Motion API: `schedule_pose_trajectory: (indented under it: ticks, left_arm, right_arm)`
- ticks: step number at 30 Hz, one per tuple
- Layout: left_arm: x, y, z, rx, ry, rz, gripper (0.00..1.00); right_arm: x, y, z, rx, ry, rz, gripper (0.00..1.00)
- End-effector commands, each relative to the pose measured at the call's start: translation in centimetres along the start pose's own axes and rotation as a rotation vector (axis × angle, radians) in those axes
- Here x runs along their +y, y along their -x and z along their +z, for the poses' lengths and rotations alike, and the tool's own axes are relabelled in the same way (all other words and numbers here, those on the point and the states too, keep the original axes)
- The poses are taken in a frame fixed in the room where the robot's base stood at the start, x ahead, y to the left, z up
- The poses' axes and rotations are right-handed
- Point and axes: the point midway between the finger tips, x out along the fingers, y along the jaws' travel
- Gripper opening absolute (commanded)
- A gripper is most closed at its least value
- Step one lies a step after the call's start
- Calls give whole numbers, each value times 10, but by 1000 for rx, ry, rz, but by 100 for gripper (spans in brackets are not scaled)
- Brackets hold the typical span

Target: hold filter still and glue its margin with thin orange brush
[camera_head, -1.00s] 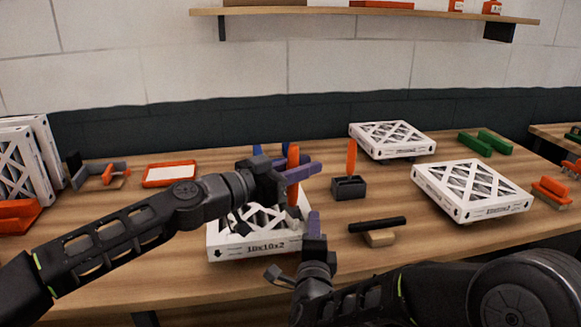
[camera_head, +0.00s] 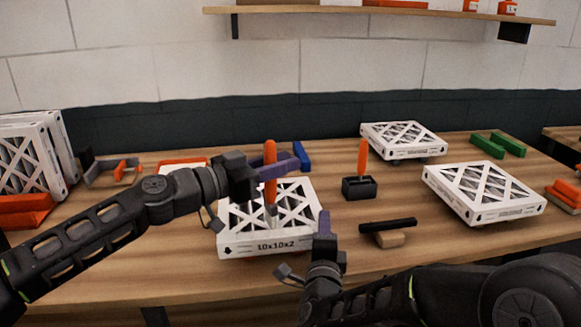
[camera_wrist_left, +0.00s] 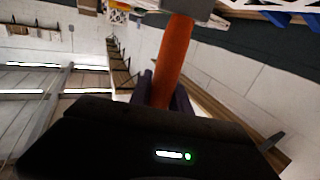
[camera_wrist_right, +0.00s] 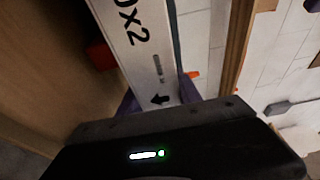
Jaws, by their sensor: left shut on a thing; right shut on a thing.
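The white boxed filter (camera_head: 250,246), marked 10x10x2, lies flat on the bench in front of me. My right gripper (camera_head: 324,222) is shut on its near right corner; the filter's side wall (camera_wrist_right: 140,45) shows between the fingers in the right wrist view. My left gripper (camera_head: 268,172) is shut on a brush with an orange handle (camera_head: 270,156), held upright over the filter with its tip pointing down at the top face. The orange handle (camera_wrist_left: 172,58) also shows in the left wrist view. I cannot tell whether the tip touches the filter.
Another orange-handled brush (camera_head: 362,156) stands in a dark holder (camera_head: 359,188). Two more filters lie at right (camera_head: 484,190) and behind (camera_head: 402,139). A black-handled brush (camera_head: 388,226) lies near the right gripper. Filters stand at far left (camera_head: 28,160). An orange tray (camera_head: 182,162) is partly hidden.

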Motion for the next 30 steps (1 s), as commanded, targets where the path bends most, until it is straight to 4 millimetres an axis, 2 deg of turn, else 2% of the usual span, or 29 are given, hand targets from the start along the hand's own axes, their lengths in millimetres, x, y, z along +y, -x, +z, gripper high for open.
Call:
schedule_pose_trajectory:
  ticks: [1, 18, 23, 30]
  left_arm:
    - [1, 0, -9, 2, -7, 0, 0]
    - [2, -1, -60, 3, -6, 0, 0]
    - [2, 0, -67, 2, -5, 0, 0]
    - [2, 0, -68, 2, -4, 0, 0]
  right_arm:
    - [1, 0, 0, -1, 1, 3, 0]
    - [1, 0, 0, -1, 1, 3, 0]
    - [1, 0, 0, -1, 1, 3, 0]
    - [1, 0, 0, -1, 1, 3, 0]
